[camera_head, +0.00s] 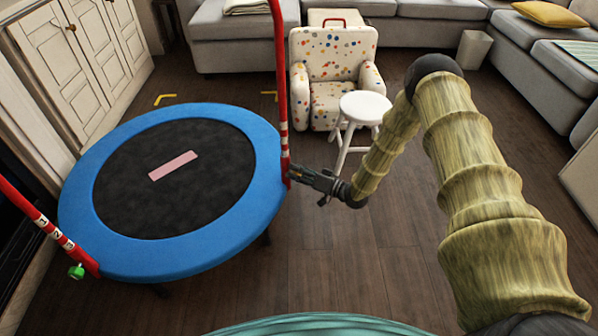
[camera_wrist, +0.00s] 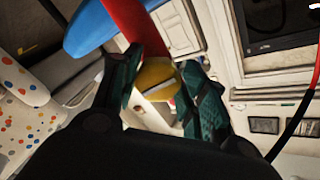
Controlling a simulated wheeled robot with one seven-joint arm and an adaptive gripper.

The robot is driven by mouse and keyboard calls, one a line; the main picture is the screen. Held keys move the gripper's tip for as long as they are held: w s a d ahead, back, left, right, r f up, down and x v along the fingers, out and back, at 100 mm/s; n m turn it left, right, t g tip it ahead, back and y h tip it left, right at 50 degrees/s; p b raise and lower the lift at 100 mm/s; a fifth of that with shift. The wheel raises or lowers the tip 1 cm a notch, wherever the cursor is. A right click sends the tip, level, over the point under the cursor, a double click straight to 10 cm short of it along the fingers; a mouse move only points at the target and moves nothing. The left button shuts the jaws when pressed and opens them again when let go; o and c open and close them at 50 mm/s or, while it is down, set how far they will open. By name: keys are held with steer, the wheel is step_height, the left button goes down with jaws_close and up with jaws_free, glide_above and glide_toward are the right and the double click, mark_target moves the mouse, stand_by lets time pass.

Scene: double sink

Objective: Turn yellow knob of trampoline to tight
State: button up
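The trampoline has a blue rim (camera_head: 180,250) and a black mat (camera_head: 165,195) with a pink strip on it. A red post (camera_head: 281,80) with white number bands rises at its right side. My gripper (camera_head: 293,176) is at the lower end of this post. In the wrist view, the yellow knob (camera_wrist: 156,74) with a pale bar across its face sits between the two dark green fingers of my gripper (camera_wrist: 160,88). The fingers cover its sides and appear closed on it. In the head view the knob is hidden. A green knob (camera_head: 76,271) is on the left red post (camera_head: 50,230).
A white stool (camera_head: 364,107) and a spotted armchair (camera_head: 336,65) stand behind my arm. Grey sofas (camera_head: 425,28) line the back. White cabinets (camera_head: 80,55) stand at the left. The wooden floor (camera_head: 345,250) right of the trampoline is clear.

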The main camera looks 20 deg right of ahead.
steer(key=shift+o, duration=0.7)
steer(key=shift+d, duration=0.1)
steer(key=shift+d, duration=0.15)
steer(key=v, duration=1.1)
steer(key=shift+s+d, duration=0.2)
steer(key=shift+s, duration=0.15)
steer(key=shift+r, duration=0.1)
